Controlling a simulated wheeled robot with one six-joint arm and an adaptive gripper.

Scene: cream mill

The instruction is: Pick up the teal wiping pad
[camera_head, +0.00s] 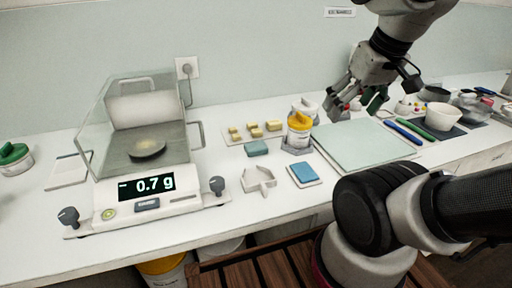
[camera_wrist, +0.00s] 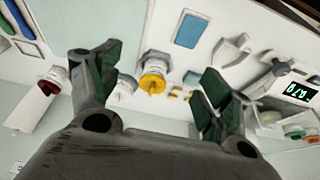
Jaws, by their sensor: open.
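The teal wiping pad (camera_head: 256,148) is a small teal block lying flat on the white bench, between the balance and the yellow-lidded jar. In the wrist view the teal pad (camera_wrist: 192,78) is small, near the left side of the right-hand finger. My gripper (camera_head: 356,106) is raised over the back of the bench, to the right of the pad and well apart from it. In the wrist view my gripper (camera_wrist: 158,82) has its two dark green fingertips wide apart with nothing held between them.
A yellow-lidded jar (camera_head: 299,130) stands between pad and gripper. Several yellow blocks (camera_head: 254,129) lie behind the pad. A white holder (camera_head: 260,179) and a blue pad (camera_head: 303,172) lie in front. The balance (camera_head: 140,190) stands left; a pale green mat (camera_head: 362,146) lies right.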

